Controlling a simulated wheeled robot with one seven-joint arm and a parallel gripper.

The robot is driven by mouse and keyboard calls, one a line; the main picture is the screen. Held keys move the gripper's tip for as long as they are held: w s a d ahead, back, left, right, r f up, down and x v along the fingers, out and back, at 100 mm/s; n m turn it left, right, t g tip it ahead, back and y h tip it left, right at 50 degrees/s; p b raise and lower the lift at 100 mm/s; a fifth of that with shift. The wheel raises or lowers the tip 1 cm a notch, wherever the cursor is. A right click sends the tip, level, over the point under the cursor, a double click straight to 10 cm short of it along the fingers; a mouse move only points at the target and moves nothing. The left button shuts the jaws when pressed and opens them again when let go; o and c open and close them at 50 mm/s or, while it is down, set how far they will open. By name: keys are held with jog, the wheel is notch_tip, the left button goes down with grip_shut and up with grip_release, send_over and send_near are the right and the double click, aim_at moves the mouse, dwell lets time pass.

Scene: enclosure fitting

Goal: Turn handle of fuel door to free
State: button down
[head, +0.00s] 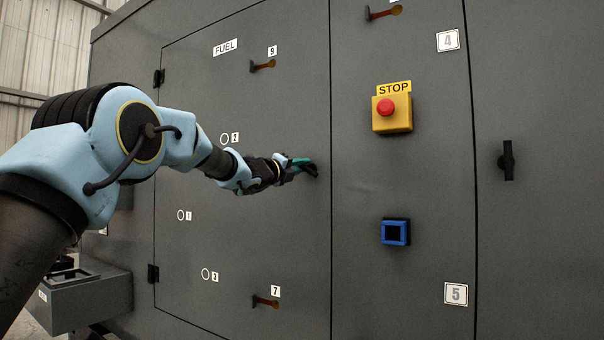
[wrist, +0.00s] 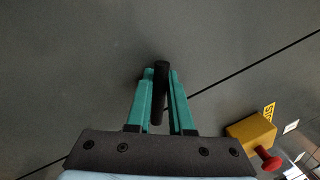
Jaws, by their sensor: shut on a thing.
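The fuel door (head: 200,90) is a grey panel labelled FUEL, with hinges on its left edge. Its black handle (head: 311,170) sits near the door's right edge in the head view, mostly hidden by my gripper (head: 298,165). In the wrist view the handle (wrist: 160,92) is a dark bar between the two teal fingers of my gripper (wrist: 160,95). The fingers are shut on the handle, one on each side. The door looks flush with the enclosure.
A yellow STOP box (head: 392,112) with a red button and a blue square fitting (head: 395,232) are on the panel to the right. Another black handle (head: 507,160) is further right. Red-marked latches 9 (head: 263,66) and 7 (head: 266,302) are on the door. A grey box (head: 85,300) juts out lower left.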

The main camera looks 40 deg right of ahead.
jog(key=n+b, duration=0.1)
jog(key=n, duration=0.2)
jog(key=f+n+t+b, duration=0.1)
jog(key=n, duration=0.3)
jog(key=shift+f+t, duration=0.1)
jog(key=shift+t, duration=0.2)
jog(key=shift+d+n, duration=0.1)
jog(key=shift+n, duration=0.2)
jog(key=c, duration=0.8)
grip_release()
jog(key=shift+b, duration=0.3)
jog(key=b+v, duration=0.4)
jog(key=v, duration=0.7)
jog(key=shift+s, duration=0.1)
